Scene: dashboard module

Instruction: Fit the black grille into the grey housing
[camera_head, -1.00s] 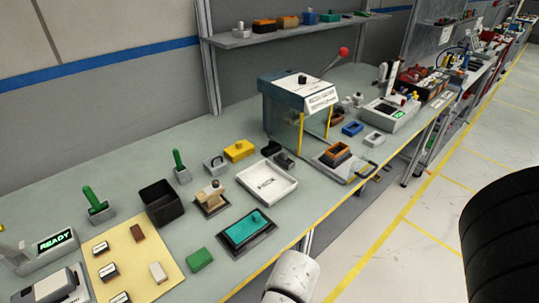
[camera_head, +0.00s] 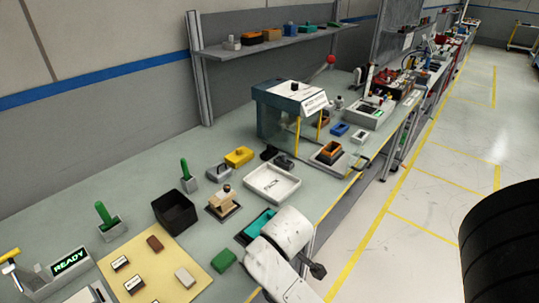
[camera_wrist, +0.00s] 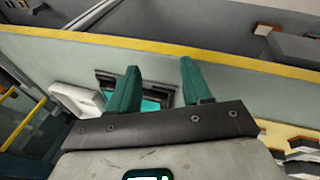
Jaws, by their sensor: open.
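A small black block (camera_head: 269,153) lies behind the white tray in the head view; it may be the black grille, but it is too small to tell. A small light grey block with a recess (camera_head: 359,137) sits on the bench right of the blue-grey press; it looks like the grey housing. My gripper shows in the wrist view (camera_wrist: 160,68), with its two green fingers spread apart and nothing between them. It is over the bench's front part, near the teal block (camera_head: 259,225), away from both pieces. In the head view my arm hides part of that teal block.
The press (camera_head: 290,108) stands mid-bench, with an orange block (camera_head: 329,149) in a fixture at its front right. A white tray (camera_head: 272,184), a black bin (camera_head: 174,210) and a yellow block (camera_head: 239,156) lie left of it. The yellow bench edge borders open floor.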

